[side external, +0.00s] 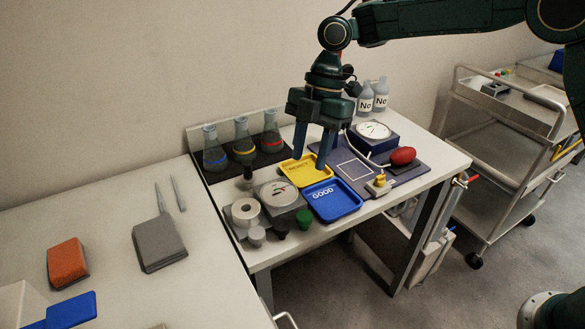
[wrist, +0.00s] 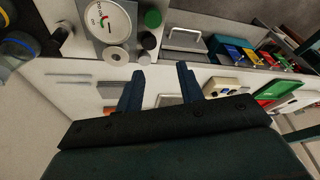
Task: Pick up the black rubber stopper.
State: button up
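The black rubber stopper (side external: 280,228) stands near the front edge of the bench in the side view, between a green stopper (side external: 304,219) and a pale grey one (side external: 256,237). In the wrist view the black stopper (wrist: 149,41) lies above the fingers, between the green stopper (wrist: 152,19) and the pale one (wrist: 143,57). My gripper (side external: 309,163) is open and empty, pointing down above the yellow and blue trays, apart from the stoppers. Its two separated fingers also show in the wrist view (wrist: 158,85).
A white roll (side external: 245,212) and a round-dial device (side external: 278,192) stand close behind the stoppers. The blue GOOD tray (side external: 332,200) is to their right, with the yellow tray (side external: 303,170) behind. Several flasks (side external: 244,145) stand at the back. The left bench has open space.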

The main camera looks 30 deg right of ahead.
aim_at(282, 223)
jog(key=w+a+f+n+g, duration=0.1)
jog(key=a+f+n, duration=0.3)
jog(key=f, duration=0.6)
jog(key=shift+w+a+f+n+g, duration=0.4)
jog(key=shift+w+n, duration=0.1)
jog(key=shift+n, duration=0.5)
jog(key=shift+s+a+f, duration=0.2)
jog(key=shift+f, duration=0.45)
jog(key=shift+s+f, duration=0.1)
jog(key=shift+x, duration=2.8)
jog(key=shift+d, duration=0.1)
jog(key=shift+h, duration=0.3)
jog(key=c, duration=0.6)
